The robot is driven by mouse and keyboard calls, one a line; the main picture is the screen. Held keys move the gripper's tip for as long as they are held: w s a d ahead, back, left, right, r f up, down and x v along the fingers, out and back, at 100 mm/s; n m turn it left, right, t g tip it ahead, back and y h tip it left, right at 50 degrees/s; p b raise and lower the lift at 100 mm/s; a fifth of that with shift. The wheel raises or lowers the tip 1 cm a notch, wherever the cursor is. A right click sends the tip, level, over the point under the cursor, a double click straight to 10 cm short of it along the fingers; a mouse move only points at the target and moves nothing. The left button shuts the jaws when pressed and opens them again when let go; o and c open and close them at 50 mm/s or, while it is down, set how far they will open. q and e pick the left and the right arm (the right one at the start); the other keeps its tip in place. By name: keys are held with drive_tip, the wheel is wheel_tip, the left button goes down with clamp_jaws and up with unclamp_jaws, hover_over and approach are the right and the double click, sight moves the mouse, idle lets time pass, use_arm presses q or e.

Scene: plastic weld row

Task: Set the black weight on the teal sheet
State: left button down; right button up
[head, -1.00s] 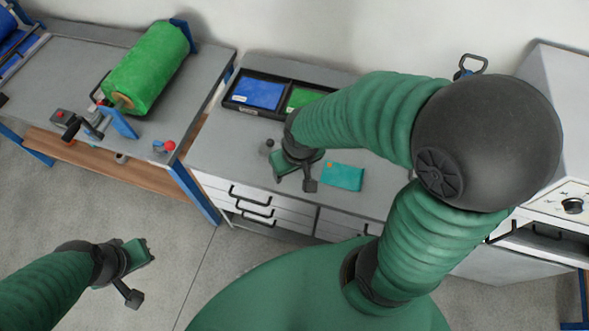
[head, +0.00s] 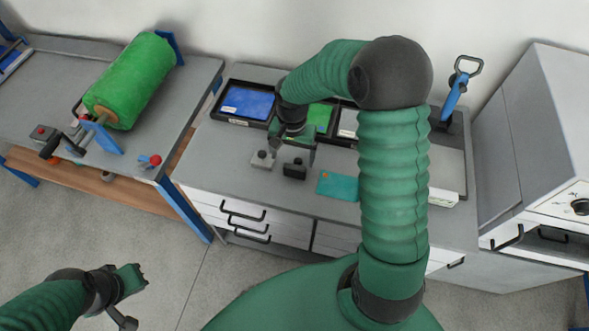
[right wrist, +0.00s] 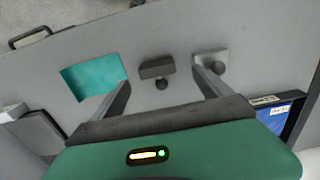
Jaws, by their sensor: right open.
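The black weight (head: 294,170), a small block with a knob, stands on the grey bench top, left of the teal sheet (head: 338,186) and apart from it. The sheet lies flat with a small orange mark. My right gripper (head: 292,152) is open and empty, above the bench just behind the black weight. In the right wrist view the black weight (right wrist: 156,69) shows between the two spread fingers (right wrist: 163,93), beyond their tips, with the teal sheet (right wrist: 94,76) to the left. My left gripper (head: 132,286) hangs over the floor, far from the bench; its fingers are unclear.
A grey weight (head: 262,159) stands close left of the black one. A black tray (head: 228,113) with blue, green and white sheets lies behind. A blue-handled press (head: 455,95) stands at the back right. A green roll (head: 130,80) sits on the left bench.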

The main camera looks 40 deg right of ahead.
sight(295, 165)
drive_tip(key=f, duration=0.2)
drive_tip(key=d+f, duration=0.1)
drive_tip(key=f, duration=0.2)
drive_tip(key=shift+w+f, duration=0.1)
drive_tip(key=shift+f, duration=0.05)
drive_tip(key=c, duration=0.6)
clamp_jaws()
